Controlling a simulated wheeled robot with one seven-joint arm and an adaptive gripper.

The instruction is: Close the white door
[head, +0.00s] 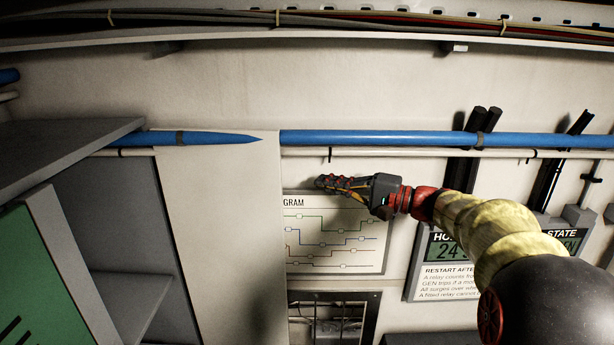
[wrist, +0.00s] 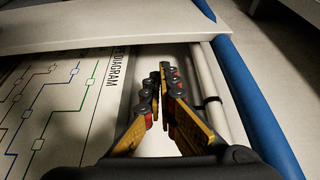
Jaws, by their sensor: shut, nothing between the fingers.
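The white door (head: 220,240) is a tall pale panel beside an open grey cabinet (head: 115,225) in the head view. It stands open, its face toward me, and covers part of the wall and blue pipe. In the wrist view a pale slab, apparently the door (wrist: 110,28), crosses the top. My gripper (head: 322,183) is right of the door's right edge, in front of the wall diagram, pointing left. In the wrist view my gripper (wrist: 160,82) has its fingertips close together with nothing held, apart from the slab. The door's hinge and any handle cannot be made out.
A blue pipe (head: 400,138) and a thin white pipe (head: 430,153) run along the wall above my gripper. A diagram board (head: 335,255) hangs behind it. A grey overhead panel (head: 60,150) and a green panel (head: 35,285) stand at left.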

